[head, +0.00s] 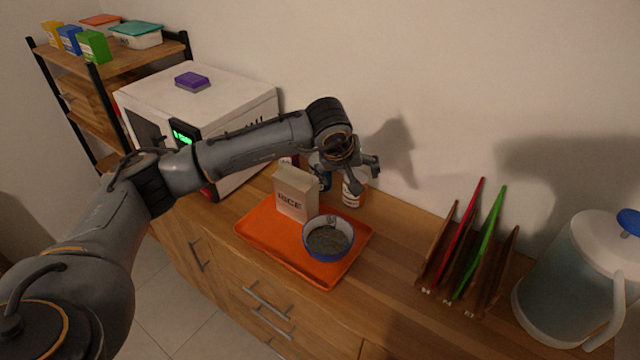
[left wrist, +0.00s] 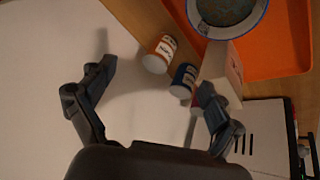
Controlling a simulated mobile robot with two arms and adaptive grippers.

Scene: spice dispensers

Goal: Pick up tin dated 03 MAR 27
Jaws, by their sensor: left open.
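Two tins stand behind the orange tray near the wall. One is white with an orange end (head: 353,193); it also shows in the left wrist view (left wrist: 160,54). The other is blue and white (head: 322,178), partly hidden by the rice box in the head view, and also shows in the left wrist view (left wrist: 183,80). No date is legible on either, so I cannot tell which is dated 03 MAR 27. My left gripper (head: 366,178) is open and empty above the white-and-orange tin. Its spread fingers show in the left wrist view (left wrist: 156,80). My right gripper is not in view.
A rice box (head: 296,194) and a bowl (head: 328,238) stand on the orange tray (head: 262,238). A white appliance (head: 240,95) is at left. A rack with coloured boards (head: 463,250) and a pitcher (head: 565,285) are at right. Counter between tray and rack is clear.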

